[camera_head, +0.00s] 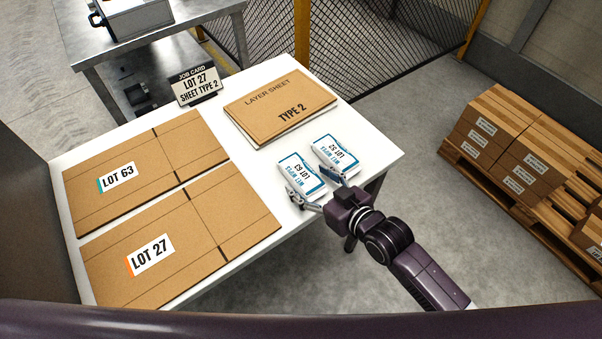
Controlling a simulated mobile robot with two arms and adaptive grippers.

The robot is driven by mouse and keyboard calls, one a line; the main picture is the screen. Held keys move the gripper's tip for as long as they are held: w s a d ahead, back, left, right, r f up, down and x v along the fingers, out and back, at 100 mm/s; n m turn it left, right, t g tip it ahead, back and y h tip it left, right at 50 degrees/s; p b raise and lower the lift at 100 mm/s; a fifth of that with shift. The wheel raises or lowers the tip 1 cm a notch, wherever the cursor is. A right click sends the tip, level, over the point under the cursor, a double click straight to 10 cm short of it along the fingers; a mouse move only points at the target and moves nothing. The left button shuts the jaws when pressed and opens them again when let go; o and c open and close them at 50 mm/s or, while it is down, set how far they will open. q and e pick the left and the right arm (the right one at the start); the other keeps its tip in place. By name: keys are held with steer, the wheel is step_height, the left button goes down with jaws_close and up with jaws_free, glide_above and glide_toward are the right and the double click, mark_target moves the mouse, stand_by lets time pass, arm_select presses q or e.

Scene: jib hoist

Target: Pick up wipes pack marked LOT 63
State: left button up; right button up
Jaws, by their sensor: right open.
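The wipes pack marked LOT 63 (298,170) lies flat on the white table (225,144), its blue-and-white label upside down in the picture. A second wipes pack (337,153) lies close to its right; its upside-down lot number looks like LOT 52. My right gripper (309,187) is open at the near end of the LOT 63 pack. One finger is by the pack's left edge, the other near the gap between the packs. Whether the fingers touch the pack I cannot tell. My left gripper is not in view.
Flat cartons marked LOT 63 (150,160) and LOT 27 (185,235) cover the table's left half. A TYPE 2 layer sheet stack (270,95) and a LOT 27 job card (195,85) stand behind. A pallet of boxes (520,150) is at right, past clear floor.

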mark_target(306, 177)
steer(key=shift+x, duration=1.85)
steer(key=shift+r, duration=0.2)
steer(key=c, duration=1.3)
